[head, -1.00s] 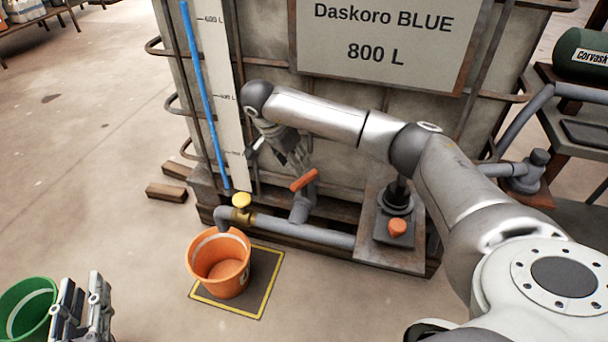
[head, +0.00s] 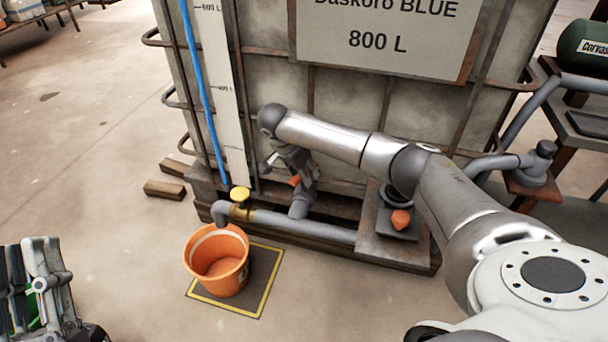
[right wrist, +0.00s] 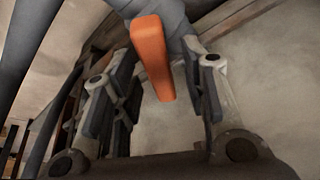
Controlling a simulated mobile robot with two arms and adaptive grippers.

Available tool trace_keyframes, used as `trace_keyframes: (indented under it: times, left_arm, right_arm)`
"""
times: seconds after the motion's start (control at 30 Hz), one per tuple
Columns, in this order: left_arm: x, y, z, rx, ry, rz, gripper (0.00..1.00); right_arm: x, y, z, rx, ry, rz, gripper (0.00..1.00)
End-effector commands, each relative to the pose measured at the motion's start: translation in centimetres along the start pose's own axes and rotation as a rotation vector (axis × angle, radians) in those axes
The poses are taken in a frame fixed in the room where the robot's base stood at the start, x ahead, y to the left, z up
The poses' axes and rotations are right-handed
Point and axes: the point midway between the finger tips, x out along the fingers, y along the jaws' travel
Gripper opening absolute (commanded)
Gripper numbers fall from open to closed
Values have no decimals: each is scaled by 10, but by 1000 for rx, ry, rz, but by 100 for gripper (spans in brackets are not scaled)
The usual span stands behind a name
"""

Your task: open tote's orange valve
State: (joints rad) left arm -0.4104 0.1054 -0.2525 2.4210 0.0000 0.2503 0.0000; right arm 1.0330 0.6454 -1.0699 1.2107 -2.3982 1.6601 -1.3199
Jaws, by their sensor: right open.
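The tote (head: 345,97) is a large caged container with a sign reading Daskoro BLUE 800 L. Its orange valve handle (head: 296,181) sits on a grey pipe stub (head: 301,205) low on the front, mostly hidden behind my right gripper (head: 302,178). In the right wrist view the orange handle (right wrist: 152,55) lies between the two fingers of my right gripper (right wrist: 160,105), with a gap on both sides. That gripper is open around the handle, not closed on it. My left gripper (head: 35,290) is at the lower left, far from the valve; its jaw state is unclear.
An orange bucket (head: 217,262) stands under the spout on a yellow-edged mat (head: 263,285). An orange knob (head: 401,219) is on the plate to the right. Wood blocks (head: 165,190) lie on the floor at left.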

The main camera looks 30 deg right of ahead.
Motion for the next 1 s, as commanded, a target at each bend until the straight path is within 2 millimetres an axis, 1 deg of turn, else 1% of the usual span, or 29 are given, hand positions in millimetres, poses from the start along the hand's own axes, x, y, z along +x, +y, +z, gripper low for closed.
trace_keyframes:
  times: [0.03, 0.2, 0.47, 0.57, 0.8, 1.0]
  left_arm:
    - [-1, 0, -3, -1, 23, 1, 27]
    - [-1, 2, -12, -4, 68, 3, 27]
    - [-1, 2, -14, -4, 74, 3, 27]
    - [-1, 2, -13, -4, 73, 3, 27]
    - [-1, 2, -13, -3, 73, 3, 27]
    - [0, 1, -12, -3, 64, 3, 27]
  right_arm:
    - [4, 0, 1, 0, 0, 1, 40]
    - [9, 0, 0, -1, 0, 2, 40]
    - [9, 0, 0, -1, 0, 1, 40]
    - [9, 0, 0, -1, 1, 1, 30]
    - [9, 0, 0, 0, 1, 1, 0]
    - [8, 0, -1, -7, 1, -2, 0]
